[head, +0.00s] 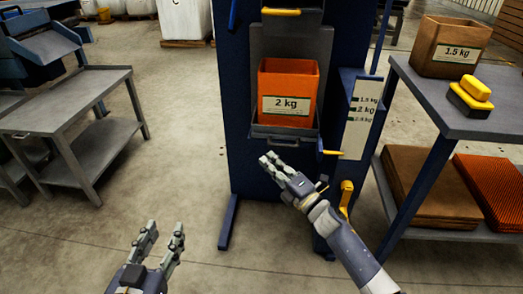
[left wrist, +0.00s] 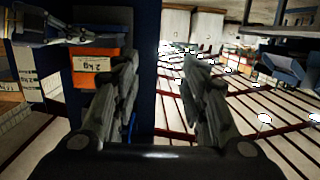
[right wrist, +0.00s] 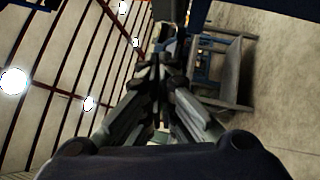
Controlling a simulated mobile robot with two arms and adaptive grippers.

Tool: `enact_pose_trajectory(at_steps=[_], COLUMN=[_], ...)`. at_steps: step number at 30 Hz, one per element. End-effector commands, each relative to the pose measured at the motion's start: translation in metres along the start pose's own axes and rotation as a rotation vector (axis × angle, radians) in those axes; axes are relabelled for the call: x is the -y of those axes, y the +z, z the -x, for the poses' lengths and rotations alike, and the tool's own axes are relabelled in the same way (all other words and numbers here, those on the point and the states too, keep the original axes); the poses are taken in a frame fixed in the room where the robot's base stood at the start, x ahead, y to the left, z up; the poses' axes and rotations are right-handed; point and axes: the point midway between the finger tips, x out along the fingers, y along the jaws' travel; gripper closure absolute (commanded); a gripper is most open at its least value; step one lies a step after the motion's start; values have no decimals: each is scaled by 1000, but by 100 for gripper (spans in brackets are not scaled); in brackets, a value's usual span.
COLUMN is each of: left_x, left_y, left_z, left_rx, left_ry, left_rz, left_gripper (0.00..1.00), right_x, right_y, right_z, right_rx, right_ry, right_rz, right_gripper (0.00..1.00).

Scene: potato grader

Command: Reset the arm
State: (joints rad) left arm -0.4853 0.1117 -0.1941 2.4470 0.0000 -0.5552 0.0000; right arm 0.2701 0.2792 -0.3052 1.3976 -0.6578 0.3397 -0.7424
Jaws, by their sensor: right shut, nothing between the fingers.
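My right gripper (head: 270,161) is shut and empty, held in front of the blue grader machine (head: 245,120), a little below and in front of its tray. Its closed fingers also show in the right wrist view (right wrist: 158,85). My left gripper (head: 162,236) is open and empty at the lower left, over bare floor. Its spread fingers show in the left wrist view (left wrist: 162,65). An orange bag labelled 2 kg (head: 288,82) stands upright on the grey tray (head: 283,132) of the machine, apart from both grippers.
A scale plate (head: 359,125) and yellow handles (head: 346,195) sit on the machine's right side. At right, a table (head: 465,122) holds a brown 1.5 kg bag (head: 440,48) and a yellow-black object (head: 471,95). A grey cart (head: 75,105) stands left; the floor between is clear.

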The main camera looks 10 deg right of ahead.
Motion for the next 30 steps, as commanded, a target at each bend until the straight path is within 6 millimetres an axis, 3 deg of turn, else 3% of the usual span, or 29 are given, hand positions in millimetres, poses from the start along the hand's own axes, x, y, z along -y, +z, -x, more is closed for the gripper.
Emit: enact_pose_trajectory(at_steps=[6,12,16,20,27,30], left_x=[3,3,3,3,3,3], left_y=[18,23,23,22,22,22], left_z=[4,4,4,4,4,4], left_rx=[93,113,112,112,111,111], left_ry=[-6,-7,-6,-6,-6,-6], left_rz=[-1,-1,-1,-1,-1,-1], left_gripper=[60,60,60,60,60,60], right_x=[0,-1,-5,-16,-33,-39], right_y=[0,0,-5,-14,-37,-47], right_z=[23,28,35,56,118,140], right_rx=[0,2,42,147,376,440], right_ry=[0,1,-2,-16,-72,-96], right_rz=[-1,-5,-99,-350,-970,-1160], right_gripper=[100,100,100,100,100,100])
